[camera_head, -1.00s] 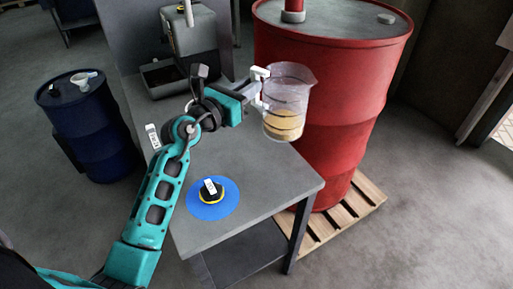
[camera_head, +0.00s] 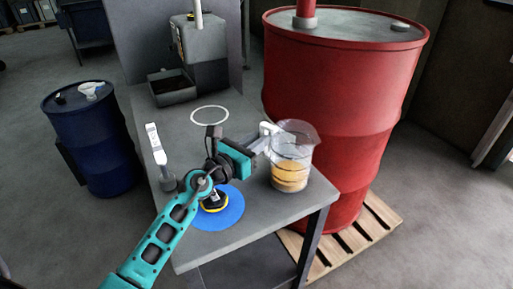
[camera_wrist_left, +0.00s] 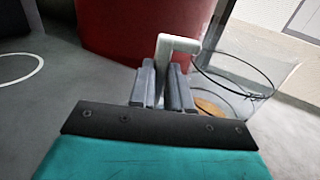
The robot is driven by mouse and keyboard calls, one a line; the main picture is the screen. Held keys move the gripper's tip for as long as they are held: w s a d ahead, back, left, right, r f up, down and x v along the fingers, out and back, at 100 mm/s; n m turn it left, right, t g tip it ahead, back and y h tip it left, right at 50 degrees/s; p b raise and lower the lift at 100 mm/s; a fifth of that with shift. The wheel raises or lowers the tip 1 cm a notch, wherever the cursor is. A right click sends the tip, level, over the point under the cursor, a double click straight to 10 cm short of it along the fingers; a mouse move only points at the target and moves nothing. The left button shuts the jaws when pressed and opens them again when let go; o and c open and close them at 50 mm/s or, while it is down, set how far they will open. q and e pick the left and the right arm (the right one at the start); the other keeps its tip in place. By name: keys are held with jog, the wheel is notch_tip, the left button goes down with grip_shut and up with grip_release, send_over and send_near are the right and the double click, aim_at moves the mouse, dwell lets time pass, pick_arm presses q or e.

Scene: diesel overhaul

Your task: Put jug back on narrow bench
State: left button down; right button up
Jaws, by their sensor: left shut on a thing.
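The clear jug (camera_head: 292,157) with amber liquid in its lower part is upright over the right part of the narrow grey bench (camera_head: 262,220). My left gripper (camera_head: 264,141) is shut on the jug's white handle. The handle (camera_wrist_left: 178,44) stands between the two fingers in the left wrist view, with the clear jug wall (camera_wrist_left: 245,75) to the right. I cannot tell whether the jug's base touches the bench top. A white ring outline (camera_head: 210,115) is marked on the bench, behind my gripper. My right gripper is not in view.
A blue disc (camera_head: 228,214) with a black and yellow cap lies near the bench front, partly behind my arm. A white-labelled item (camera_head: 155,142) stands at the left edge. A red drum (camera_head: 345,95) is close behind the jug. A grey machine (camera_head: 203,50) stands at the back.

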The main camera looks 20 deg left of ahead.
pick_arm(q)
jog(key=c, duration=1.1)
grip_release()
jog(key=shift+f, duration=0.1)
jog(key=v, duration=1)
jog(key=shift+s, duration=0.25)
jog(key=shift+v, duration=0.8)
